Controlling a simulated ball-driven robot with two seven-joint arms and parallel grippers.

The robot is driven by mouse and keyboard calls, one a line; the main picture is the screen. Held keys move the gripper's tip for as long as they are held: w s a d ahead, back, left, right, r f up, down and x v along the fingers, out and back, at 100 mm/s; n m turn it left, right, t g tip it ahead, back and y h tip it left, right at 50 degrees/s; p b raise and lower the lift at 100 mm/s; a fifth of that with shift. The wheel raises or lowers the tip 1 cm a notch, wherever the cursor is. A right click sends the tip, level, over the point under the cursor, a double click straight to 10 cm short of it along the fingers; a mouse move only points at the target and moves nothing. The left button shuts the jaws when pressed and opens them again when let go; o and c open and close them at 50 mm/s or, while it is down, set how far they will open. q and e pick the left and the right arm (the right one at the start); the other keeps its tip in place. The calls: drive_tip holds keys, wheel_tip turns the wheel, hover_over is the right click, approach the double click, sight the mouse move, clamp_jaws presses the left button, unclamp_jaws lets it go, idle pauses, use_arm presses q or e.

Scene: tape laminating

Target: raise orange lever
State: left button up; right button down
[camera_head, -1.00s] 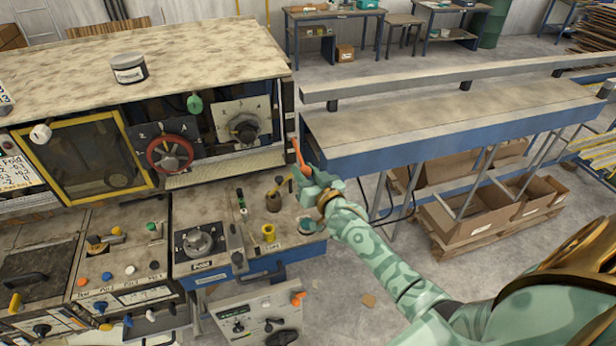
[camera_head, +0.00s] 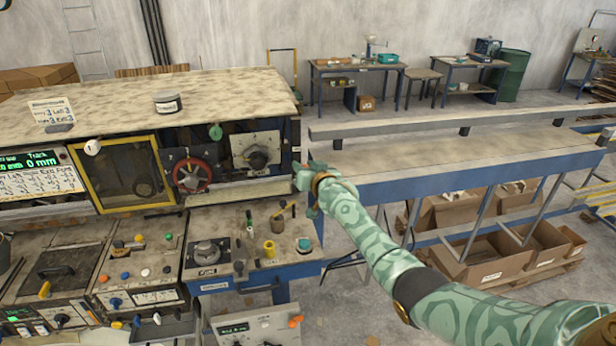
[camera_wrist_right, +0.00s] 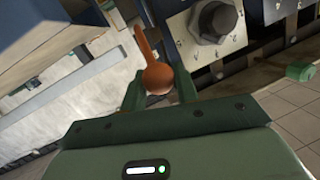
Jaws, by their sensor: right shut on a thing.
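The orange lever (camera_wrist_right: 152,62) shows in the right wrist view as a thin stem with a round knob at its near end. My right gripper (camera_wrist_right: 158,88) has its two green fingers on either side of the knob, shut on it. In the head view my right gripper (camera_head: 308,180) is at the right end of the machine, beside the grey dial panel (camera_head: 256,152), and it hides most of the lever. My left gripper is not in view.
A red handwheel (camera_head: 190,175) and a yellow-framed window (camera_head: 130,172) lie to the left. Below is a worktop with a yellow cup (camera_head: 269,249) and knobs. A long blue-edged bench (camera_head: 440,165) stands right of the machine.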

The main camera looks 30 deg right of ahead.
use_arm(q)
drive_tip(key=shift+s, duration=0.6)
use_arm(e)
drive_tip(key=shift+w+r, duration=0.5)
drive_tip(key=shift+r, duration=0.4)
drive_tip(key=c, duration=1.1)
unclamp_jaws()
drive_tip(key=shift+w+f, duration=0.1)
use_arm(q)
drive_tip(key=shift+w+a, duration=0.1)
use_arm(e)
drive_tip(key=shift+w+f, duration=0.1)
drive_tip(key=shift+f, duration=0.05)
drive_tip(key=shift+s+p, duration=0.35)
drive_tip(key=shift+s, duration=0.25)
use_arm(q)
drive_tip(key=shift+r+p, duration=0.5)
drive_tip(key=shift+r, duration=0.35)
use_arm(e)
drive_tip(key=s+r, duration=0.2)
drive_tip(key=s, duration=1.3)
drive_tip(key=shift+a, duration=0.35)
drive_tip(key=shift+r, duration=0.15)
